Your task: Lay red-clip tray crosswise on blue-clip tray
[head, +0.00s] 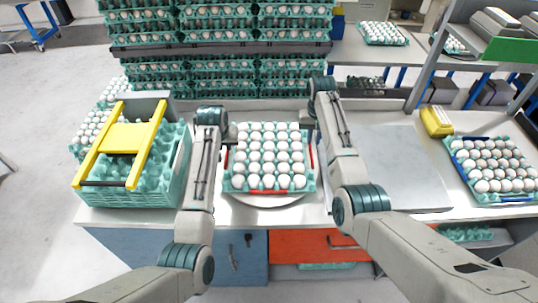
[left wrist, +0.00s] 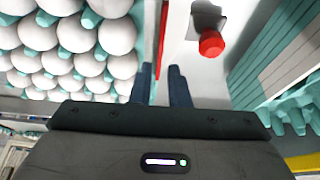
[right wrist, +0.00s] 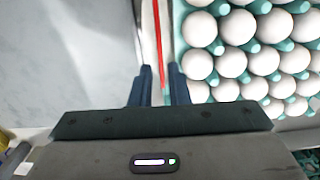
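The red-clip tray (head: 228,182), teal and full of white eggs, sits level at the middle of the table on a white round plate (head: 268,200). Red clips show at its front, left and right edges. The blue-clip tray (head: 530,198), also full of eggs, lies at the far right. My left gripper (left wrist: 163,68) is at the red-clip tray's left edge, and my right gripper (right wrist: 159,68) is at its right edge. In each wrist view a thin red clip runs between slightly parted fingers, with a gap still showing. In the head view the fingertips are hard to make out.
A stack of teal trays with a yellow-handled frame (head: 124,137) stands at left. Stacked egg trays (head: 220,47) rise behind. A flat grey plate (head: 385,165) lies bare between the two trays. A yellow object (head: 436,121) sits beside the blue-clip tray.

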